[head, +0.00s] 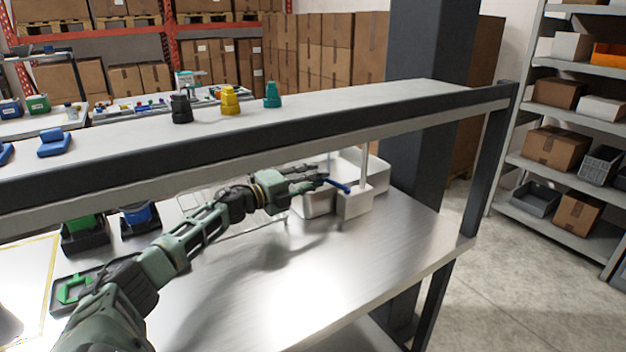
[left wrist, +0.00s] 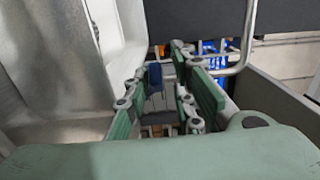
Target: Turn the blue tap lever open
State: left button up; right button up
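The blue tap lever (head: 338,186) sticks out from the top of a white block-shaped dispenser (head: 354,203) at the back right of the metal worktop. My left gripper (head: 312,180) reaches in from the left, with its fingertips close to the lever's left end. In the left wrist view, the two green fingers of the gripper (left wrist: 165,72) are apart. The blue lever (left wrist: 154,76) shows between them, nearer the left finger. I cannot tell whether it touches a finger. My right gripper is not in view.
An overhead shelf (head: 300,118) with black, yellow and teal fittings crosses above my arm. Dark bins with green and blue items stand at the left of the worktop (head: 370,270). A thin wire rack lies behind my arm. The front right of the worktop is clear.

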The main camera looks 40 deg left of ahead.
pick_arm(q)
jog(key=shift+d+f, duration=0.1)
jog(key=shift+f, duration=0.35)
jog(key=shift+s+f, duration=0.1)
jog(key=shift+s, duration=0.6)
jog(key=shift+a+r+v, duration=0.1)
jog(key=shift+r+v, duration=0.05)
jog(key=shift+v, duration=0.95)
jog(key=shift+a+r+v, duration=0.1)
jog(key=shift+r+v, duration=0.1)
jog(key=shift+v, duration=0.95)
jog(key=shift+a+r+v, duration=0.1)
jog(key=shift+r+v, duration=0.05)
jog(key=shift+v, duration=0.95)
jog(key=shift+c, duration=0.2)
